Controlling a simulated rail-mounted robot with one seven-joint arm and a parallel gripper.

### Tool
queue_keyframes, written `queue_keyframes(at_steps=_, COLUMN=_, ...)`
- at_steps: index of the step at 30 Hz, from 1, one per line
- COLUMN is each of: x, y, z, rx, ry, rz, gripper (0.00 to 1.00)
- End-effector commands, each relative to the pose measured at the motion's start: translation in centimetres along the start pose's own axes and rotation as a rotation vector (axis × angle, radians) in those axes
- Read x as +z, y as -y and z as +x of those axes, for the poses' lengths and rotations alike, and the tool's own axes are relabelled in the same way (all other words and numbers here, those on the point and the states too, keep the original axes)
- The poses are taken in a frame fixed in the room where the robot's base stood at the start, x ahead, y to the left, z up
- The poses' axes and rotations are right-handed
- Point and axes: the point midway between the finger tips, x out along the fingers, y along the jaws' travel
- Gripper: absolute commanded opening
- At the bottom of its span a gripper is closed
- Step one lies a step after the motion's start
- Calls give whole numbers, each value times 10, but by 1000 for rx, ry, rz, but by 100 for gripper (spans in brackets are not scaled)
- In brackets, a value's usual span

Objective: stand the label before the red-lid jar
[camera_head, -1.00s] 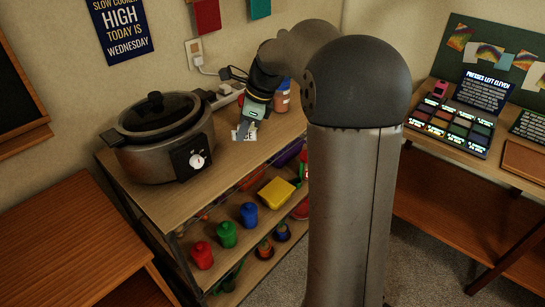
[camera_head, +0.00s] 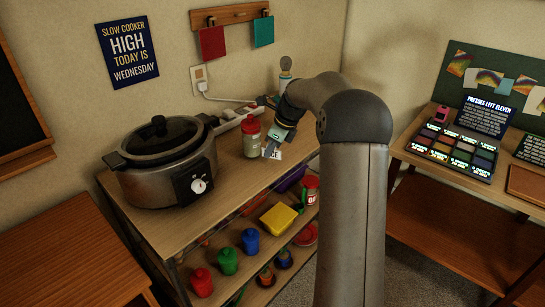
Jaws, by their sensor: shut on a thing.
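A jar with a red lid and pale contents (camera_head: 252,142) stands upright on the top of the shelf unit, right of the slow cooker. My gripper (camera_head: 275,147) is just right of this jar, pointing down and shut on a small white label (camera_head: 272,153). The label is low, close to the wood and near the right side of the jar's base. I cannot tell whether it touches the wood. Its writing is too small to read. My arm hides the shelf top behind and right of the gripper.
The slow cooker (camera_head: 163,165) stands left of the jar. A power strip (camera_head: 230,117) and cable lie behind it. Bare shelf top (camera_head: 222,178) shows in front of the jar. The lower shelf holds coloured pots, a yellow box (camera_head: 279,218) and a red-and-white container (camera_head: 311,189).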

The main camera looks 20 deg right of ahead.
Motion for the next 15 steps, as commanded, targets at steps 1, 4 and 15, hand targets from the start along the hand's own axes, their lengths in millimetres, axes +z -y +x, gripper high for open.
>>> queue_keyframes(at_steps=1, x=-1, y=2, z=2, rx=-1, ry=1, rz=0, gripper=0)
queue_keyframes(at_steps=4, x=-3, y=6, z=6, rx=-1, ry=1, rz=0, gripper=0)
queue_keyframes(at_steps=15, x=-18, y=12, z=40, rx=-2, ry=1, rz=-1, gripper=0)
